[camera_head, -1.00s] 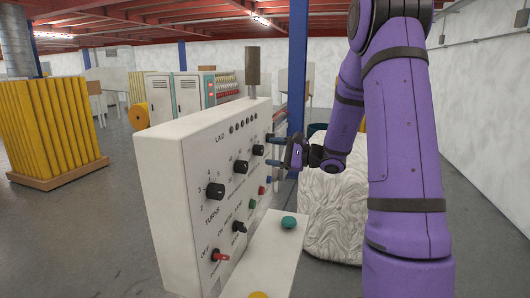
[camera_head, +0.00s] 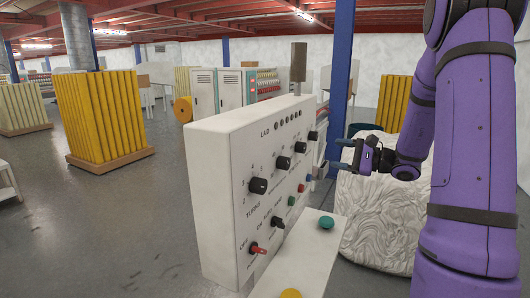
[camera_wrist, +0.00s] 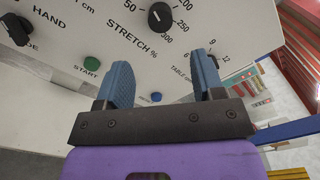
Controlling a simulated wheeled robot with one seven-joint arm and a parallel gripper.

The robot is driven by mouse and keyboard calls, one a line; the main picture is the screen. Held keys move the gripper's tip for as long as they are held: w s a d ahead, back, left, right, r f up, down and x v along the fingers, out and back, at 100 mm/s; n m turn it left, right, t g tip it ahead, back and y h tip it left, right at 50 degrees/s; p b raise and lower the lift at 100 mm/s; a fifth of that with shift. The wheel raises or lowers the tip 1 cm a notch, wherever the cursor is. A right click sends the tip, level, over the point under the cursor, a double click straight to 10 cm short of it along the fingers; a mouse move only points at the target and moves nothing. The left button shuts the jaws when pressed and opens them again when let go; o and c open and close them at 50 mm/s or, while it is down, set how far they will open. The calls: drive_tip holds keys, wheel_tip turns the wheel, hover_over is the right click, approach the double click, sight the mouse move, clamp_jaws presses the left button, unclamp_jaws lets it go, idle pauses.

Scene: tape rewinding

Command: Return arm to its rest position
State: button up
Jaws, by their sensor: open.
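My purple arm stands at the right of the head view. My gripper (camera_head: 337,153) reaches left from it, to the right of the white control panel (camera_head: 225,170). The gripper is open, with two blue fingers apart and nothing between them. In the wrist view, my gripper (camera_wrist: 160,85) faces the lower part of the panel face (camera_wrist: 150,55), near a small blue button (camera_wrist: 156,97) and the green start button (camera_wrist: 91,62). I cannot tell the exact gap between fingertips and panel; no contact is visible.
A sloped white ledge (camera_head: 302,255) with a green button (camera_head: 327,222) juts out below the panel. A white wrapped bale (camera_head: 385,215) stands behind my gripper. A blue post (camera_head: 340,70) rises behind the panel. Yellow stacks (camera_head: 103,115) stand at left on open grey floor.

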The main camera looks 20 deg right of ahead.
drive_tip(key=s+a+r+n+g, duration=0.2)
drive_tip(key=s+a+n+g, duration=0.25)
drive_tip(key=a, duration=0.55)
drive_tip(key=s+a+r+n+g, duration=0.35)
drive_tip(key=s+a+g, duration=0.25)
drive_tip(key=a, duration=0.3)
drive_tip(key=s+a+r+n+t+h, duration=0.1)
drive_tip(key=s+a+r+n+h, duration=0.1)
drive_tip(key=s+n+h, duration=0.7)
drive_tip(key=shift+s+a+n+h, duration=0.4)
drive_tip(key=shift+s+h, duration=0.6)
drive_tip(key=shift+s, duration=2.15)
drive_tip(key=shift+a+t, duration=0.1)
drive_tip(key=shift+t, duration=0.15)
